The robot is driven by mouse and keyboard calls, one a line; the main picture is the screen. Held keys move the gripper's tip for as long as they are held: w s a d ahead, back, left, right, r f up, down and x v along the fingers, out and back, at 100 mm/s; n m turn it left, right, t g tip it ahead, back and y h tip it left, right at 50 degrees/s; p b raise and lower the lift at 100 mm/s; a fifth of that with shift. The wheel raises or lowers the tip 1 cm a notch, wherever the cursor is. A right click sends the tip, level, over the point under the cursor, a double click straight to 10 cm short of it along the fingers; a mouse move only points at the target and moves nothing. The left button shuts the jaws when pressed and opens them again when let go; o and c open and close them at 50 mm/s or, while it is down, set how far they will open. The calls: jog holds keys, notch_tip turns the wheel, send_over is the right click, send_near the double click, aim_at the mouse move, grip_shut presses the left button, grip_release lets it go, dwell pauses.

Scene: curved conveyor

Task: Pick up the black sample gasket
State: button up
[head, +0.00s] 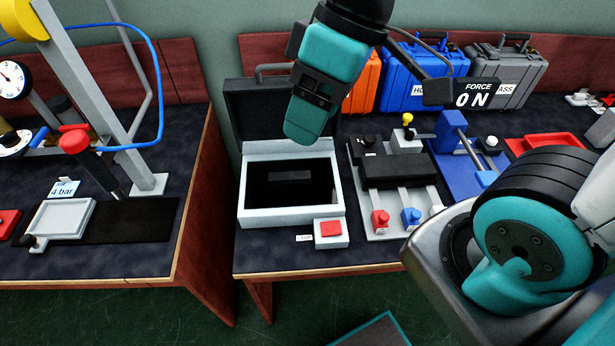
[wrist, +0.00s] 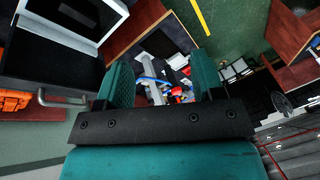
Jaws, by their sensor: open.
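I cannot pick out the black sample gasket for certain in either view. In the head view, my gripper (head: 304,128) hangs above an open dark case with a pale grey frame (head: 340,200) and a black interior. A gasket lying in that dark interior would be hard to tell apart. In the wrist view, my gripper (wrist: 163,75) shows two teal fingers spread apart with nothing between them. The case frame (wrist: 96,28) shows at the upper left there, outside the fingers.
A red button box (head: 331,230) stands at the case's front right. A clamp fixture (head: 395,190) stands right of the case. Orange (head: 360,85), blue (head: 408,75) and grey cases (head: 505,72) line the back. A gap separates the left bench (head: 90,262).

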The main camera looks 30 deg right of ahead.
jog(key=w+d+f+n+t+b, duration=0.1)
jog(key=w+d+f+n+b, duration=0.3)
jog(key=w+f+b, duration=0.7)
jog(key=n+b, duration=0.1)
jog(key=b, duration=0.1)
send_near(290, 175)
jog(key=x, duration=0.3)
jog(key=shift+a, duration=0.15)
jog(key=shift+t, duration=0.3)
jog(key=shift+x, duration=3.1)
jog(key=shift+s, duration=0.15)
jog(key=c, duration=1)
